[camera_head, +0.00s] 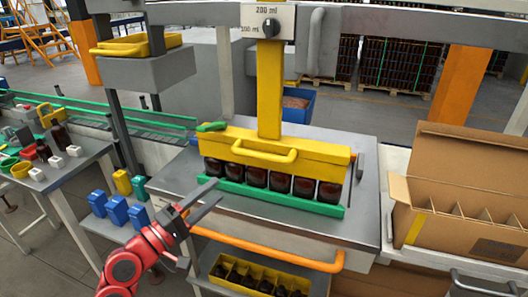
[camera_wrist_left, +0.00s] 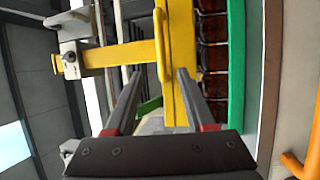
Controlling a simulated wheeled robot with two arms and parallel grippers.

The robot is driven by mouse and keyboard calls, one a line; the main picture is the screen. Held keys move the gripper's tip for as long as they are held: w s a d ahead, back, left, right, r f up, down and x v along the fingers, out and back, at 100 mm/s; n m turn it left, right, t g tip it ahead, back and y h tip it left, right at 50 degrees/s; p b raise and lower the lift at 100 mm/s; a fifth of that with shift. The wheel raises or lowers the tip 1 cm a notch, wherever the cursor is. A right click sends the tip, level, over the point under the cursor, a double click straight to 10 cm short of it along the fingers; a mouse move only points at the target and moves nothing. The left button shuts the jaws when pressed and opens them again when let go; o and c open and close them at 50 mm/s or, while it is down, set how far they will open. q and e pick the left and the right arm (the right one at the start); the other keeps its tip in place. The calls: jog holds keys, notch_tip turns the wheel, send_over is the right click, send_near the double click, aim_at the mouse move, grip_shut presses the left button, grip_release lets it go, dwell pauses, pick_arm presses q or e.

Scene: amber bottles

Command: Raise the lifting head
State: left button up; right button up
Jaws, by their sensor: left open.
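The yellow lifting head (camera_head: 310,150) hangs on a yellow column (camera_head: 270,85), with a bar handle (camera_head: 265,154) on its front. It sits low, right over a row of several dark amber bottles (camera_head: 279,182) behind a green rail (camera_head: 280,199). My left gripper (camera_head: 214,197) is open and empty, in front of the left end of the rail. In the left wrist view, the lifting head (camera_wrist_left: 176,60) and bottles (camera_wrist_left: 211,57) show sideways beyond the open fingers (camera_wrist_left: 160,85). My right gripper does not show.
An orange bar (camera_head: 265,248) runs along the table's front (camera_head: 365,225). An open cardboard box (camera_head: 470,185) with dividers stands at right. A yellow crate (camera_head: 258,280) of bottles is on the shelf below. A blue crate (camera_head: 297,104) is behind.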

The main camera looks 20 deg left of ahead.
aim_at(256, 158)
pick_arm(q)
jog(key=p+x, duration=0.4)
jog(key=x, duration=1.2)
jog(key=shift+d, duration=0.1)
jog(key=shift+f, duration=0.1)
grip_shut()
dwell(0.5)
